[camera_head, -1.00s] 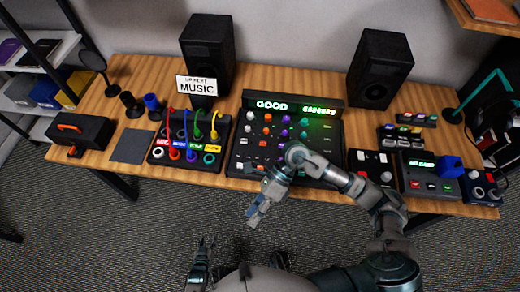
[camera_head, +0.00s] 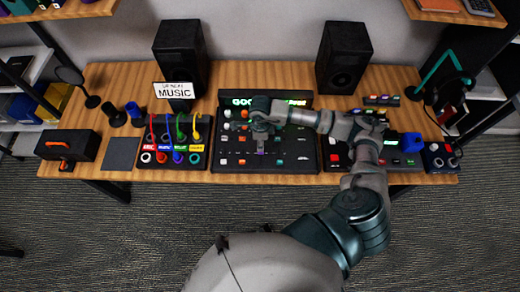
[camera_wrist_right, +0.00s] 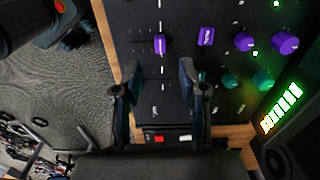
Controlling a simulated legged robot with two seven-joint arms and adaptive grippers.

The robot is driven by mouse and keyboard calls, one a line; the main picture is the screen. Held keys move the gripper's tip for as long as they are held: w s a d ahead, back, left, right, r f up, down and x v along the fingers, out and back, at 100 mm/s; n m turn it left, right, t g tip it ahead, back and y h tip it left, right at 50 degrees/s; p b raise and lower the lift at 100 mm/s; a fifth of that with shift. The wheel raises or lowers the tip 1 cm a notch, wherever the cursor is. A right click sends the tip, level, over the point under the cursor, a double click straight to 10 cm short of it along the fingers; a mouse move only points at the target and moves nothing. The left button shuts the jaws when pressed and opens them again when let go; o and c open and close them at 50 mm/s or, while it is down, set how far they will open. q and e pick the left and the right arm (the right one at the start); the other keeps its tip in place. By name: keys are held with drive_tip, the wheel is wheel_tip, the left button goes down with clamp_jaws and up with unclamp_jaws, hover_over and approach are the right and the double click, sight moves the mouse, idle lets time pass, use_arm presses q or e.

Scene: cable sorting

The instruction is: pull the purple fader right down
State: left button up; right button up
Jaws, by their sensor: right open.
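The purple fader (camera_wrist_right: 159,44) is a small upright cap on a slot in the black mixing console (camera_head: 228,168). In the right wrist view it lies just beyond my right gripper (camera_wrist_right: 157,82), roughly in line with the gap between the fingers. The fingers are apart with nothing between them, and I see no contact with the fader. In the head view my right gripper (camera_head: 262,141) hangs over the middle of the console and hides part of it. My left gripper cannot be made out.
Purple knobs (camera_wrist_right: 285,43) and teal knobs (camera_wrist_right: 263,80) sit near the fader. A cable box (camera_head: 172,158) stands left of the console. Two speakers (camera_head: 181,55) stand behind. A box with a blue knob (camera_head: 411,142) is to the right.

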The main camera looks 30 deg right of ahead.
drive_tip(key=f, duration=0.6)
drive_tip(key=shift+d+f, duration=0.25)
drive_tip(key=shift+d, duration=0.15)
drive_tip(key=shift+a+f, duration=0.25)
drive_tip(key=shift+f, duration=0.1)
drive_tip(key=shift+a, duration=0.15)
